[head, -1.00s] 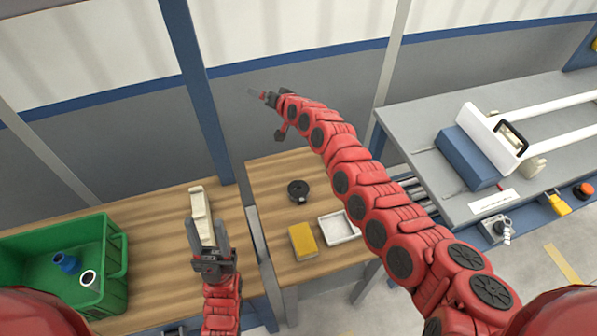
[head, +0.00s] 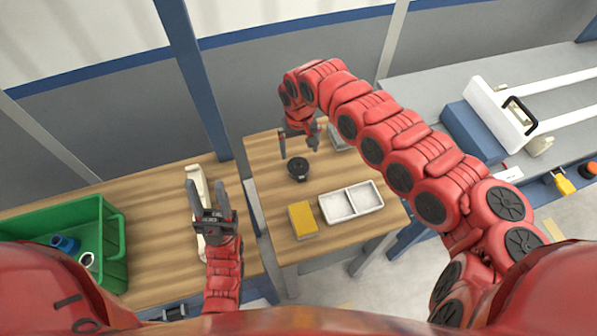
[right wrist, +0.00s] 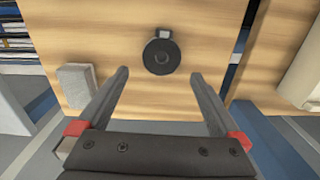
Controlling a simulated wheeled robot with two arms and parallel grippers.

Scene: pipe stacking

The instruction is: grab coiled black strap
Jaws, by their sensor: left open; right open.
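The coiled black strap (head: 298,168) is a small dark disc lying flat on the right wooden table. In the right wrist view the strap (right wrist: 161,56) lies ahead of the fingertips, roughly between their lines, with a light buckle-like tab at its far side. My right gripper (head: 300,143) points down above the table just behind the strap, open and empty; its two fingers (right wrist: 158,73) show apart in the wrist view. My left gripper (head: 208,184) is open and empty over the left wooden table, in front of a cream-coloured part (head: 199,190).
A yellow sponge-like block (head: 303,220) and a white two-compartment tray (head: 351,203) sit nearer on the strap's table. A green crate (head: 115,247) with pipe pieces stands on the left table. A gap separates the tables.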

